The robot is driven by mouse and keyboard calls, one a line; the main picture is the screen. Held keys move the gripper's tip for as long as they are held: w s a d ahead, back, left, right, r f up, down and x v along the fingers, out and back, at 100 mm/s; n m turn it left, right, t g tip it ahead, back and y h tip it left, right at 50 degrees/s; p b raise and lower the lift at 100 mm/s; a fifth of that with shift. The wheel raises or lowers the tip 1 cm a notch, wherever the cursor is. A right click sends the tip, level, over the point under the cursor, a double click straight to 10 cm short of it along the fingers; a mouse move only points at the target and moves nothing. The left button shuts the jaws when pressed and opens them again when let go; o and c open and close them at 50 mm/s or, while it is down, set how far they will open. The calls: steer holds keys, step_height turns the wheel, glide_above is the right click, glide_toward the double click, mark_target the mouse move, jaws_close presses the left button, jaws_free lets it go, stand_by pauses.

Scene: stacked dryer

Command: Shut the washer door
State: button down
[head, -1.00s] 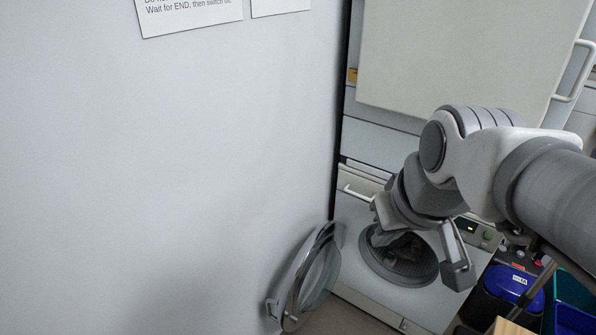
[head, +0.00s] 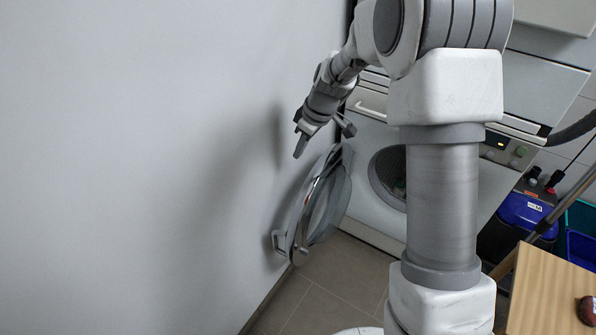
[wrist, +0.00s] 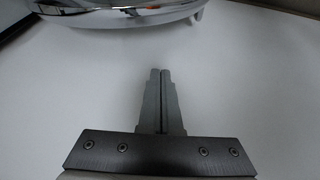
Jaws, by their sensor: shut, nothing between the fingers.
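The washer door (head: 322,205), a round glass pane in a chrome rim, stands wide open, swung out to the left beside the grey wall. Its handle (head: 279,242) is on the edge away from the washer. The white washer (head: 366,222) is behind my arm, and its round opening (head: 383,185) is partly hidden. My gripper (head: 300,150) is shut and empty, just above the door near the wall. In the wrist view, the shut fingers (wrist: 160,74) point toward a plain pale surface, and the door's chrome rim (wrist: 110,14) crosses the top, apart from the fingertips.
The grey wall (head: 130,180) is close on the left, leaving little room beside the door. A wooden table (head: 548,300) is at the lower right, with a blue-and-black appliance (head: 520,212) behind it. Tiled floor (head: 335,285) is clear in front of the washer.

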steer(key=b+x, duration=0.3)
steer(key=x, duration=1.1)
steer(key=shift+s+d+r+b, duration=0.2)
steer(key=shift+s+d, duration=0.2)
steer(key=shift+d, duration=0.25)
steer(key=shift+s+d+r+b, duration=0.1)
steer(key=shift+s+d+b, duration=0.1)
steer(key=shift+s+d, duration=0.3)
steer(key=shift+s+d+r+b, duration=0.1)
steer(key=shift+s+d+b, duration=0.15)
steer(key=shift+d, duration=0.5)
steer(key=shift+d, duration=0.1)
